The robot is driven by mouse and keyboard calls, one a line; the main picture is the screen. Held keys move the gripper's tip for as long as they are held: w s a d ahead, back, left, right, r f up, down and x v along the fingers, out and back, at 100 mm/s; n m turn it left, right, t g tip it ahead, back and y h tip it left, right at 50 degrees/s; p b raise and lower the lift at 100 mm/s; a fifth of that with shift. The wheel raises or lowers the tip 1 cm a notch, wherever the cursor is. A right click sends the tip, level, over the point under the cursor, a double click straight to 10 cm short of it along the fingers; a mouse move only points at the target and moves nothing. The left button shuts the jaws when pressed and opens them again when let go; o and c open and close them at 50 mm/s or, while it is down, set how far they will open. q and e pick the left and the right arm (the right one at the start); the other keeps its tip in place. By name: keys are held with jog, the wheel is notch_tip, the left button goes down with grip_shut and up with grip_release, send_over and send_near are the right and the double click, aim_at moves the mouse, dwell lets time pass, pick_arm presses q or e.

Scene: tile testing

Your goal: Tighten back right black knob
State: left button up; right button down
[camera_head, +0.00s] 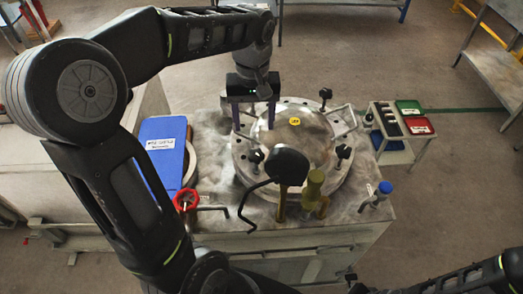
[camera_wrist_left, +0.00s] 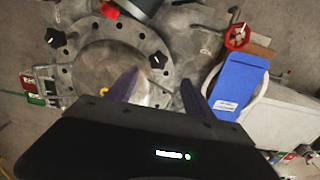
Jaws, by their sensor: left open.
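The back right black knob (camera_head: 325,93) stands on the far right rim of the round metal lid (camera_head: 318,135) in the head view. I cannot make it out in the wrist view. Two more black knobs, front left (camera_head: 256,157) and front right (camera_head: 343,152), show on the near rim and also in the wrist view (camera_wrist_left: 158,62) (camera_wrist_left: 55,38). My left gripper (camera_head: 254,118) is open and empty, fingers pointing down over the lid's back left side, left of and apart from the back right knob. It also shows in the wrist view (camera_wrist_left: 159,92).
A dark round-headed part (camera_head: 287,166) and brass fittings (camera_head: 314,185) stand at the lid's near side. A blue panel (camera_head: 165,150) and red valve handle (camera_head: 186,199) lie left. A cart (camera_head: 397,148) with red and green bins stands right. My right arm shows at bottom right.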

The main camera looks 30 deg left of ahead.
aim_at(256, 153)
pick_arm(q)
jog(key=f+b, duration=0.2)
jog(key=f, duration=0.1)
jog(key=f+b, duration=0.1)
jog(key=f, duration=0.1)
jog(key=shift+w+b, duration=0.25)
jog(key=shift+b, duration=0.1)
jog(key=shift+r, duration=0.1)
pick_arm(e)
jog(key=f, duration=0.2)
jog(key=w+f, duration=0.1)
jog(key=f, duration=0.1)
jog(key=shift+a+f, duration=0.15)
jog(key=shift+a, duration=0.05)
pick_arm(q)
notch_tip(256, 153, down, 8)
jog(key=shift+r+p, duration=0.1)
jog(key=shift+p, duration=0.25)
pick_arm(e)
jog(key=shift+r, duration=0.25)
pick_arm(q)
grip_shut()
